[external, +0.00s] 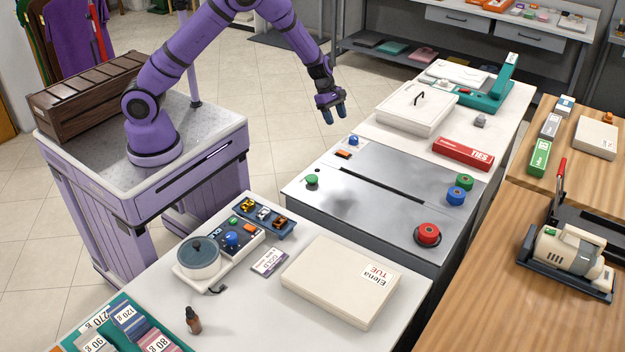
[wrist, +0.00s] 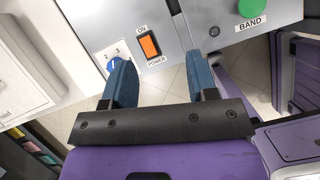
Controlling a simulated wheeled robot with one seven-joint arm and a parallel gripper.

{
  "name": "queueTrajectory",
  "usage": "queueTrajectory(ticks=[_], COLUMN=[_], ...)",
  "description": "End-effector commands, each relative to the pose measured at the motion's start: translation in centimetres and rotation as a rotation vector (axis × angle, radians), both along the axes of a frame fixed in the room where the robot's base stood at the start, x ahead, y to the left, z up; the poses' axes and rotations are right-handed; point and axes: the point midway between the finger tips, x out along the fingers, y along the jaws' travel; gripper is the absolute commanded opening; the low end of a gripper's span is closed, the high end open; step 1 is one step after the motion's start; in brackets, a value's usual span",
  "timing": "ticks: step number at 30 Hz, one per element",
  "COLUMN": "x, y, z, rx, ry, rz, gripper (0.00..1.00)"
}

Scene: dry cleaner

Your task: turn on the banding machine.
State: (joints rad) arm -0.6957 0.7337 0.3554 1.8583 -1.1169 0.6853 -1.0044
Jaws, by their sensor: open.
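The banding machine (external: 384,210) is a grey metal-topped unit in the middle of the external view, with a dark slot across its top. Its orange power switch (external: 343,155) sits near the left edge of its top. In the wrist view the switch (wrist: 149,45) has "ON" at one end and "POWER" at the other; I cannot tell which way it is set. A blue numbered dial (wrist: 111,63) lies beside it, partly hidden by one finger. A green "BAND" button (wrist: 251,8) is at the upper right. My gripper (external: 334,113) is open and empty, above and apart from the panel, its fingers (wrist: 159,60) either side of the switch in view.
A large red button (external: 427,234) and blue and green spools or knobs (external: 456,195) stand on the machine's right side. A red TIES box (external: 462,153) and a white lidded box (external: 415,106) lie behind. A near table holds a cream box (external: 341,282).

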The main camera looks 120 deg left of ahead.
Motion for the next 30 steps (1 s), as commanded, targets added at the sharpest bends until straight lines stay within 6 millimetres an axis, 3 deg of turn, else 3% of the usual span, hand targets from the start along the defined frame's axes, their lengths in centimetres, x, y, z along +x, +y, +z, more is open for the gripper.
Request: queueTrajectory(ticks=[1,4,11,16,30], x=[-1.0,-2.4,-3.7,-3.2,-0.2], y=[1.4,3.4,5.1,5.1,5.1], z=[-1.9,-4.3,-6.7,-8.2,-15.2], rx=[-0.016,-0.037,-0.055,-0.056,-0.055], ry=[0.014,0.028,0.038,0.040,0.039], rz=[0.061,0.160,0.253,0.254,0.251], gripper=[0.53,0.53,0.53,0.53,0.53])
